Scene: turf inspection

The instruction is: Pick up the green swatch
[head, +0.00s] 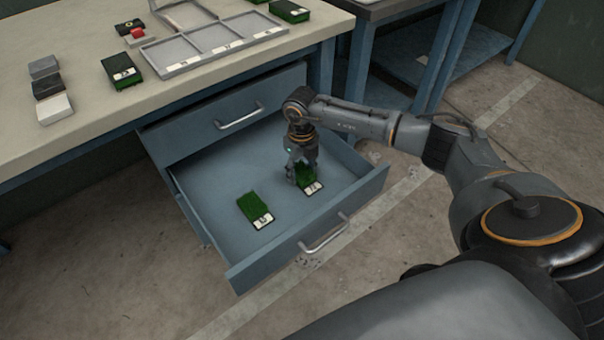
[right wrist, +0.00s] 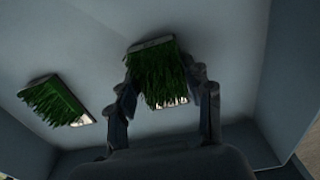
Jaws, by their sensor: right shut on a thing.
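A green turf swatch (head: 309,183) with a white label is in the open drawer (head: 205,205), toward its right side. My right gripper (head: 304,174) reaches down into the drawer and is shut on this swatch. In the right wrist view the swatch (right wrist: 158,75) sits between the two fingers (right wrist: 163,100). I cannot tell whether it touches the drawer floor. A second green swatch (head: 253,208) with a label lies on the drawer floor to the left; it also shows in the right wrist view (right wrist: 52,103). My left gripper is not in view.
The workbench (head: 75,65) above holds a divided grey tray (head: 175,71), another green swatch (head: 121,69), a red-topped item (head: 138,32) and a row of grey, black and white blocks (head: 55,108). The drawer's front wall (head: 300,240) and side walls surround the gripper.

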